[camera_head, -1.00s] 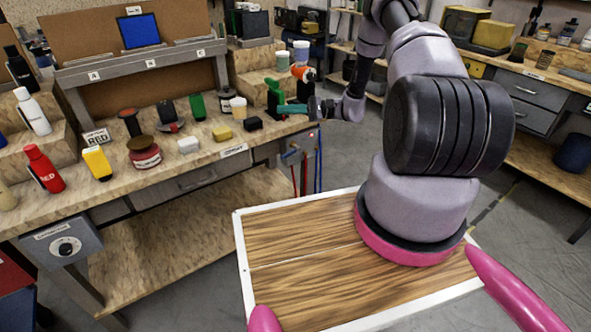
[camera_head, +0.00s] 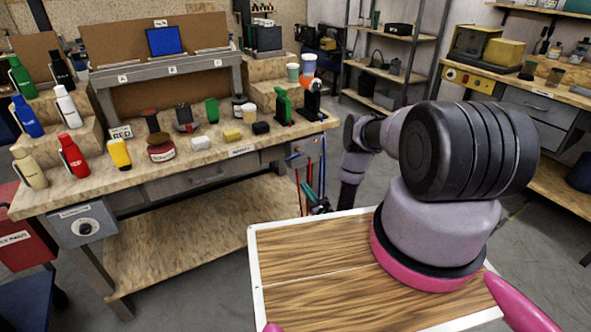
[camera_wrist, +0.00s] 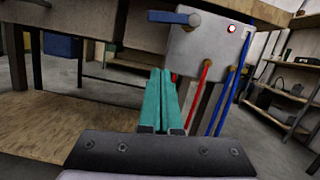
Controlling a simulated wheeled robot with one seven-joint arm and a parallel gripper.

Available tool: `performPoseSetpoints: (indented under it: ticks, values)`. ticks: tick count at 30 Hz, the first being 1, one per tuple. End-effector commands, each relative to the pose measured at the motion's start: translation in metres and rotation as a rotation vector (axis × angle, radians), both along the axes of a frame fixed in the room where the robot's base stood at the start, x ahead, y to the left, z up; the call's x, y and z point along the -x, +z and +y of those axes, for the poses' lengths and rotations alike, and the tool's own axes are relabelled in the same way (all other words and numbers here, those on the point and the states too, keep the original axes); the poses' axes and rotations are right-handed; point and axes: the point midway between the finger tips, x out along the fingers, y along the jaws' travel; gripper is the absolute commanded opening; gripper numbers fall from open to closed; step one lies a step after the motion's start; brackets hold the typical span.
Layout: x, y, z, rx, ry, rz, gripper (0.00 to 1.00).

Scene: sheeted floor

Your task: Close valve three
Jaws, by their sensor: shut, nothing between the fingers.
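A grey panel (camera_wrist: 208,42) is fixed to the end of the workbench. In the wrist view it bears a blue lever-like handle (camera_wrist: 175,18) on its left and a small round white-and-red spot (camera_wrist: 232,28) on its right. The panel is small in the head view (camera_head: 299,153). No valve number is readable, so I cannot tell which is valve three. My gripper (camera_wrist: 160,73) has teal fingers pressed together, empty. It is below and slightly left of the panel in the wrist view, apart from the handle. In the head view it hangs low by the hoses, partly hidden.
A red hose (camera_wrist: 200,92) and blue hoses (camera_wrist: 228,100) hang from the panel, just right of my fingers. The workbench (camera_head: 205,165) carries bottles, jars and tools. A lower wooden shelf (camera_head: 185,235) lies beneath it. Shelving (camera_head: 390,60) stands behind, with grey floor between.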

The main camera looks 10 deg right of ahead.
Motion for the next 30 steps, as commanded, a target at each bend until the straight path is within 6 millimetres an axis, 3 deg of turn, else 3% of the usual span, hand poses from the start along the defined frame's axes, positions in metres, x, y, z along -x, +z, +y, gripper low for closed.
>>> performPoseSetpoints:
  ticks: [12,19,30]
  values:
    - [-0.075,0.022,0.029,0.001,0.003,-0.003,0.0]
    - [-0.071,0.052,0.032,0.0,0.004,-0.001,0.0]
    - [-0.07,0.059,0.032,0.001,0.003,-0.001,0.0]
